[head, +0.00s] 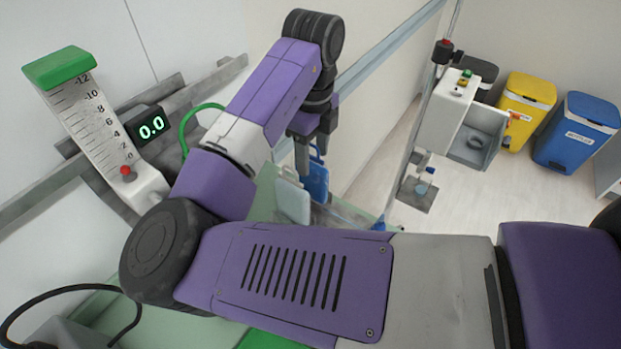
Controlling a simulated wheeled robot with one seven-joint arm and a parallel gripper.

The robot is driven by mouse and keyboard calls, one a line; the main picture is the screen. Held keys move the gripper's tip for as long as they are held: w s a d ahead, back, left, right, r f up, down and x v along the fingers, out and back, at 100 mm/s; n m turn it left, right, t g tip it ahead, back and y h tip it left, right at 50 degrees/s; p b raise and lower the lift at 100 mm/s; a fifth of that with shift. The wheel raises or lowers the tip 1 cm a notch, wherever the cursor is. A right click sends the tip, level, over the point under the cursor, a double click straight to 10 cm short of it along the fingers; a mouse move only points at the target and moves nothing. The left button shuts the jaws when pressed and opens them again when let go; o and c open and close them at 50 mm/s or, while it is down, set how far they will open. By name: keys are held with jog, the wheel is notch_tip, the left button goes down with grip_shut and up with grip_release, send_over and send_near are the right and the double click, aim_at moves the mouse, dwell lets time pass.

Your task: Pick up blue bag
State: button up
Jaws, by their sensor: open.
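The blue bag (317,183) hangs or stands upright near the middle of the head view, just below my gripper (312,163). Its handle loop shows close to the fingertips. My gripper points down with its two fingers apart, one in front of the bag's left upper edge and one near its top right. I cannot tell whether the fingers touch the bag. The bag's lower part is partly hidden by a pale grey-green bag (292,202) beside it on the left.
A gauge with a green cap (60,66) and a display reading 0.0 (151,126) are on the left wall rail. A white dispenser (456,98) on a pole stands at right. Yellow (526,103) and blue bins (578,133) stand behind. Floor between is clear.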

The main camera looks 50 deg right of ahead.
aim_at(312, 176)
jog(key=shift+w+f+p, duration=0.15)
jog(key=shift+f+p, duration=0.35)
jog(key=shift+f, duration=1.8)
grip_shut()
jog(key=shift+r, duration=0.1)
